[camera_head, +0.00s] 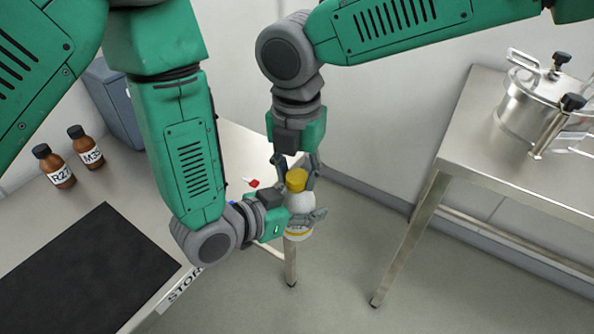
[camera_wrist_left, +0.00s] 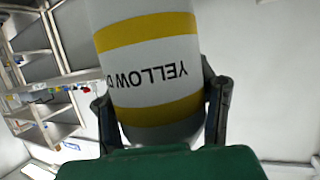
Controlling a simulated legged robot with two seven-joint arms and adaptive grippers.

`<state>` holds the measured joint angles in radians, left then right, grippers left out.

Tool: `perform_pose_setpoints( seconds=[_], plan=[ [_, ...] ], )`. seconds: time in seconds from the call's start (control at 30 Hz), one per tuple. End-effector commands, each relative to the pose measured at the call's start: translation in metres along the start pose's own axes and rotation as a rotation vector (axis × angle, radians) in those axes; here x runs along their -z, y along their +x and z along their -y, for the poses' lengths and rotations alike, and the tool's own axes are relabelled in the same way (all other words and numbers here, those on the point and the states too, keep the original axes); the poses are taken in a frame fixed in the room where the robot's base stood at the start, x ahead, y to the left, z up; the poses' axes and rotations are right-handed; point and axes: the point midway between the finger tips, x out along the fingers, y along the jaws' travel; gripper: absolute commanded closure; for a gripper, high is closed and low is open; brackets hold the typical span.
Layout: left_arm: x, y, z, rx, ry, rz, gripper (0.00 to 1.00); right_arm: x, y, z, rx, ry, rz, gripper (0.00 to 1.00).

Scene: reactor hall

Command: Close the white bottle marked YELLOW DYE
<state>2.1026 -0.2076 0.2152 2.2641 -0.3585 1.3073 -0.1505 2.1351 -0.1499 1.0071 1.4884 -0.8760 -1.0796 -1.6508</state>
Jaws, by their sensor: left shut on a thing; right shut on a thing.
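The white bottle (camera_head: 299,202) has yellow bands and is held in the air, roughly upright, between my two grippers. In the left wrist view the bottle (camera_wrist_left: 150,65) shows the upside-down words YELLOW D, with the rest of the label turned out of sight. My left gripper (camera_head: 306,219) is shut around the bottle's body. Its fingers show on both sides in the left wrist view (camera_wrist_left: 162,112). My right gripper (camera_head: 296,172) comes from above and is shut on the yellow cap (camera_head: 297,181) at the bottle's top. I cannot tell whether the cap is seated or threaded on the neck.
Two brown bottles (camera_head: 60,170) with dark caps stand on the left table, near a black mat (camera_head: 85,270). A small red thing (camera_head: 253,183) lies behind my left wrist. A steel vessel (camera_head: 535,105) stands on the right steel table (camera_head: 465,140). Open floor (camera_head: 340,260) lies between the tables.

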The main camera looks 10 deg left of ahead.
Motion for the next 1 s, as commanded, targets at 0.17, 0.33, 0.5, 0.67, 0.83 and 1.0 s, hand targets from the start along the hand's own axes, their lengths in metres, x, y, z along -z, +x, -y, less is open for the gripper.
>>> perform_pose_setpoints(
  seconds=[0.17,0.33,0.5,0.67,0.83,1.0],
  plan=[
    [0.0011,0.0004,-0.0008,-0.002,0.001,-0.003,1.00,0.0008,-0.0011,-0.0012,-0.001,0.450,0.007,1.00],
    [0.0011,0.0008,-0.0009,-0.003,0.001,-0.003,1.00,0.0012,-0.0002,-0.0017,-0.003,0.800,0.002,1.00],
    [0.0012,0.0011,-0.0013,-0.004,0.002,-0.003,1.00,0.0009,-0.0002,-0.0023,-0.006,0.928,-0.003,1.00],
    [0.0014,0.0013,-0.0021,-0.005,0.002,-0.003,1.00,0.0012,-0.0004,-0.0024,-0.008,0.930,-0.005,1.00],
    [0.0015,0.0012,-0.0023,-0.006,0.002,-0.003,1.00,0.0013,-0.0005,-0.0026,-0.008,0.928,-0.005,0.49],
    [0.0011,0.0008,-0.0012,-0.003,0.001,-0.003,1.00,0.0008,-0.0002,-0.0017,-0.005,0.927,-0.003,0.49]
  ],
)
